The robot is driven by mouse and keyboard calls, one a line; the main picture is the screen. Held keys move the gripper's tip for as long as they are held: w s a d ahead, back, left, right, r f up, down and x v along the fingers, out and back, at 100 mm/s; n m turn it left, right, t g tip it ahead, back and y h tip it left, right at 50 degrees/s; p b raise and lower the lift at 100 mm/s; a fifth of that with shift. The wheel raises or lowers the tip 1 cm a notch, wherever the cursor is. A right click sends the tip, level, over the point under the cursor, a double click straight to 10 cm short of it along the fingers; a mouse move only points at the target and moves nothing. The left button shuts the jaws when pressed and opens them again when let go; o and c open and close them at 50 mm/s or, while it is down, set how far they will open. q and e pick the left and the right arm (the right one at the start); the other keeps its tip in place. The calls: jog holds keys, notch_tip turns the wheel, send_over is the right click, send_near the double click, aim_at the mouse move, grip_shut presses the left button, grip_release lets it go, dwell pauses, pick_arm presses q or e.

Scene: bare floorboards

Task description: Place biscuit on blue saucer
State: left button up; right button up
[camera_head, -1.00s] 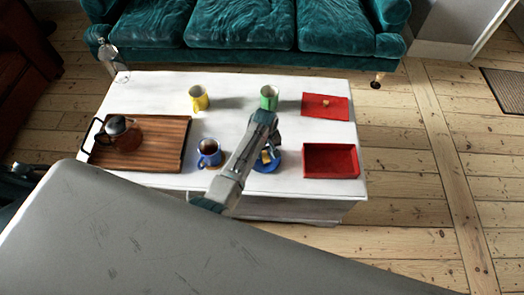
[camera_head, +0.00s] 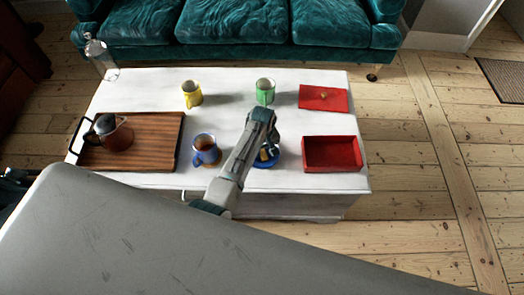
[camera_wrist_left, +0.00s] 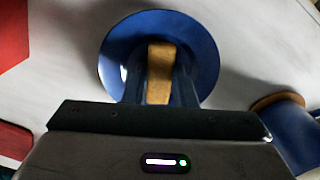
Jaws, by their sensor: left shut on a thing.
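The blue saucer (camera_head: 262,164) lies on the white table, right of the blue mug, partly hidden by my arm in the head view. It shows well in the left wrist view (camera_wrist_left: 116,58). My left gripper (camera_head: 269,151) is directly over the saucer. In the left wrist view it is shut on the tan biscuit (camera_wrist_left: 160,72), which shows between the fingers against the saucer. I cannot tell whether the biscuit touches the saucer. The biscuit is small and mostly covered in the head view. My right gripper is not in view.
A blue mug (camera_head: 204,148) stands left of the saucer, a red open box (camera_head: 332,167) to its right. A green mug (camera_head: 265,91), yellow mug (camera_head: 191,94) and red lid (camera_head: 323,97) stand farther back. A wooden tray (camera_head: 160,138) holds a teapot (camera_head: 113,132).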

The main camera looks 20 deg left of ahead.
aim_at(263, 152)
pick_arm(q)
jog(key=shift+f, duration=0.15)
jog(key=o, duration=1)
jog(key=shift+c, duration=0.2)
jog(key=shift+r, duration=0.35)
notch_tip(263, 152, up, 12)
jog(key=p, duration=0.1)
jog(key=shift+f, duration=0.15)
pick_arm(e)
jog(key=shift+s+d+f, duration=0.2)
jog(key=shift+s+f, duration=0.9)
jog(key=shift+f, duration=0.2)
